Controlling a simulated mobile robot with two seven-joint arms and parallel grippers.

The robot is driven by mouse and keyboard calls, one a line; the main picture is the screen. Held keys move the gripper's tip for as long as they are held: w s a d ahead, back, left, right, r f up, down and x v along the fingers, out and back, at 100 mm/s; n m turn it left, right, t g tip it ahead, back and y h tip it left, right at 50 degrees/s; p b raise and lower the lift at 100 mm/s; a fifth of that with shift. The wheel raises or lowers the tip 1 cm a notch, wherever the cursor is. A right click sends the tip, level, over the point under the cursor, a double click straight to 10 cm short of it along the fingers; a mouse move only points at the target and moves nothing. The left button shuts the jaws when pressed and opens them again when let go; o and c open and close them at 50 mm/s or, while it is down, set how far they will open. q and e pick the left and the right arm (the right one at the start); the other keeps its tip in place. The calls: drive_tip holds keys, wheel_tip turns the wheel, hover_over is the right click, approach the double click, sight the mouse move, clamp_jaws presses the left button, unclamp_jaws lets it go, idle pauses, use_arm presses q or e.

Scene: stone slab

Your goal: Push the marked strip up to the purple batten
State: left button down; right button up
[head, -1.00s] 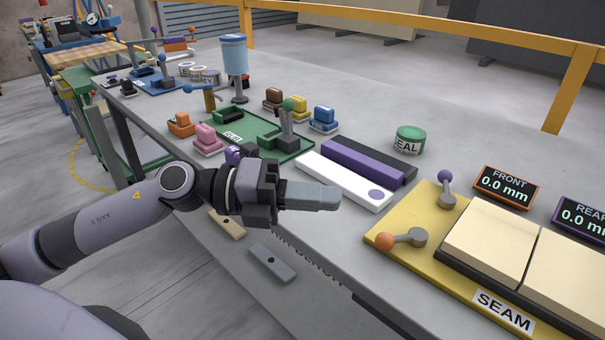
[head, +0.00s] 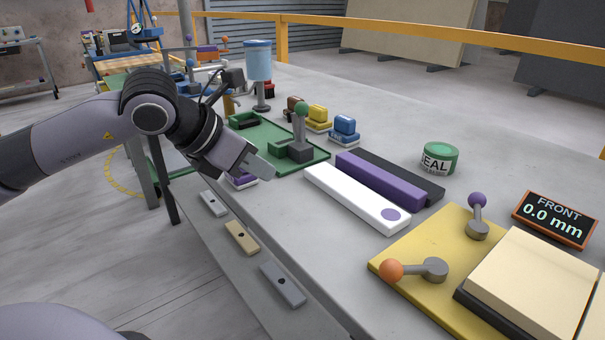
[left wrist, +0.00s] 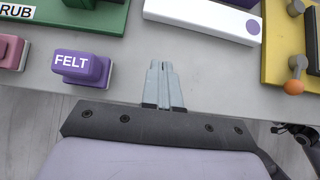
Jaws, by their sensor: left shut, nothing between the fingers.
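The marked strip is the white bar (head: 345,195) with a purple dot at its right end; it also shows in the left wrist view (left wrist: 195,15). The purple batten (head: 378,180) lies just behind it, roughly parallel, with a black bar (head: 405,172) behind that. A narrow gap seems to separate strip and batten; its exact width is hard to tell. My left gripper (head: 264,170) is shut and empty, to the left of the strip's left end and apart from it. In the left wrist view its fingertips (left wrist: 160,66) point toward the strip's near side. My right gripper is not in view.
A green tray (head: 320,155) with a green-knobbed lever stands beyond my gripper. A purple FELT block (left wrist: 83,68) sits close to its left. The yellow SEAM plate (head: 415,250), with orange and purple knobs, lies right of the strip. A SEAL tin (head: 438,160) stands behind.

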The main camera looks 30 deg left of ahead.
sight(317, 175)
use_arm(q)
drive_tip(key=x, duration=0.6)
drive_tip(key=shift+w+d+f, duration=0.15)
drive_tip(key=shift+w+d, duration=0.15)
drive_tip(key=shift+w, duration=0.35)
drive_tip(key=shift+w+d, duration=0.15)
drive_tip(key=shift+w, duration=0.35)
drive_tip(key=shift+w+d+f+p, duration=0.1)
drive_tip(key=shift+w+d+p, duration=0.1)
drive_tip(key=shift+w, duration=0.25)
drive_tip(key=shift+w+d+p, duration=0.1)
drive_tip(key=shift+w+p, duration=0.1)
drive_tip(key=shift+w, duration=0.25)
drive_tip(key=shift+w, duration=0.15)
drive_tip(key=shift+w+d, duration=0.2)
drive_tip(key=shift+w, duration=0.3)
drive_tip(key=shift+w+d, duration=0.2)
drive_tip(key=shift+w, duration=0.35)
drive_tip(key=shift+s, duration=0.1)
